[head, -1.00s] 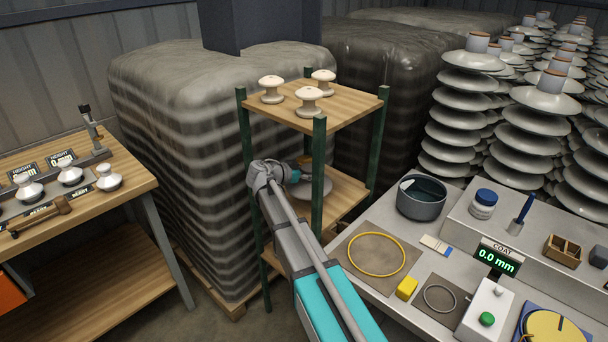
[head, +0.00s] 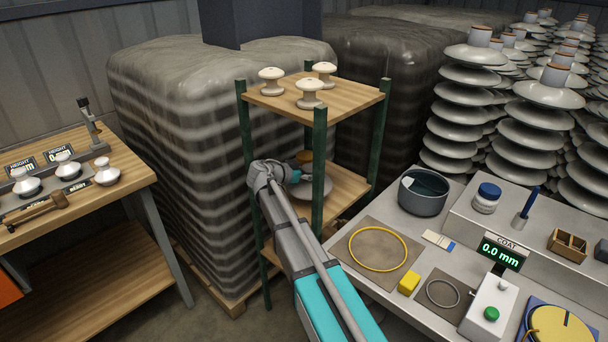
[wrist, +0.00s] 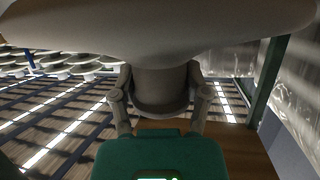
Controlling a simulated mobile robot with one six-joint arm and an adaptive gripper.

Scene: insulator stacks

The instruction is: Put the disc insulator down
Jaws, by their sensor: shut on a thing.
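The disc insulator, a pale grey disc (head: 311,189) with a thick neck, is at the middle level of the green-posted shelf rack, partly hidden by a post and my arm. In the wrist view its broad disc (wrist: 160,30) fills the top of the picture. My gripper (head: 296,177) reaches into the rack beside it. In the wrist view the fingers (wrist: 160,108) are shut on the neck from both sides. The middle shelf board (head: 345,188) lies under the disc. I cannot tell whether the insulator touches it.
Rack posts (head: 319,170) stand close around my gripper. Several white knob insulators (head: 310,93) stand on the rack's top board (head: 352,103). A grey bench (head: 350,275) with a pot (head: 424,199) is at right. A wooden bench (head: 135,180) is at left. Wrapped pallets stand behind.

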